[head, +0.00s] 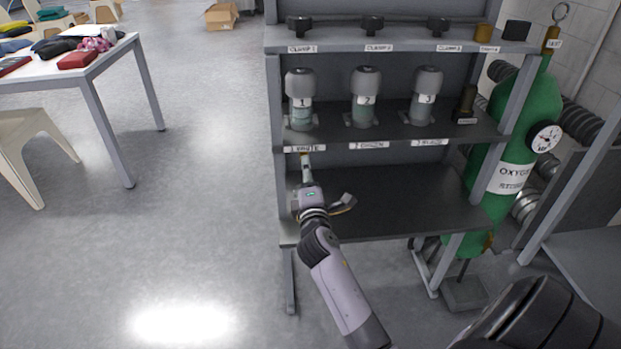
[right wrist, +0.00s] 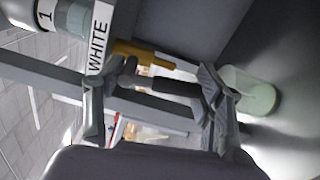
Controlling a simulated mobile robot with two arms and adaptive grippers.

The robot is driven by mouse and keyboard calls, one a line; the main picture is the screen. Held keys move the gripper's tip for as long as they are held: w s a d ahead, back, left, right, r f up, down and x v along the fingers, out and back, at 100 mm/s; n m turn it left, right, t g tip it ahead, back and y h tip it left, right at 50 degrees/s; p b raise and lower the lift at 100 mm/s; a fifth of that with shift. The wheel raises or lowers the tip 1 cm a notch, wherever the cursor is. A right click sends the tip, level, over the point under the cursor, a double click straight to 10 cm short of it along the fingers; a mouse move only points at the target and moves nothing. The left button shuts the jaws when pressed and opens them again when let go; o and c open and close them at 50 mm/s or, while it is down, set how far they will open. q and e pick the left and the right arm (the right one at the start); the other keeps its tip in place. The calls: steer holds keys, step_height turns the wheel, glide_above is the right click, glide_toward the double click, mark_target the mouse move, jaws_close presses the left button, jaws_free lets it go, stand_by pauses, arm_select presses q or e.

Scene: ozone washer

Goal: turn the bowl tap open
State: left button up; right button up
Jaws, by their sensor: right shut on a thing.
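The bowl tap (right wrist: 140,52) shows in the right wrist view as a brass stem with a dark bar-like handle, beside the shelf label reading WHITE. My right gripper (right wrist: 155,92) has its fingers at the two ends of that handle, shut on it. In the head view my right gripper (head: 306,172) reaches up under the middle shelf, below jar 1 (head: 301,103). A small brass bit of the tap (head: 306,155) shows above its tip; the rest is hidden. My left gripper is not in view.
Jars 2 (head: 364,100) and 3 (head: 425,98) stand on the middle shelf (head: 395,131). A green oxygen cylinder (head: 535,112) stands at the right. A pale green round vessel (right wrist: 250,92) lies beyond the fingers in the wrist view.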

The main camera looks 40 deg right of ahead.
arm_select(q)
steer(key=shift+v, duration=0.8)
arm_select(e)
steer(key=shift+a+f+m, duration=0.1)
steer(key=shift+f+m, duration=0.1)
steer(key=shift+m, duration=0.6)
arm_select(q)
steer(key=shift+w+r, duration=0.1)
arm_select(e)
steer(key=shift+w, duration=0.1)
steer(key=o, duration=1.5)
steer(key=shift+o, duration=0.7)
steer(key=shift+r, duration=0.1)
steer(key=shift+a, duration=0.1)
steer(key=v, duration=0.7)
steer(key=shift+a, duration=0.1)
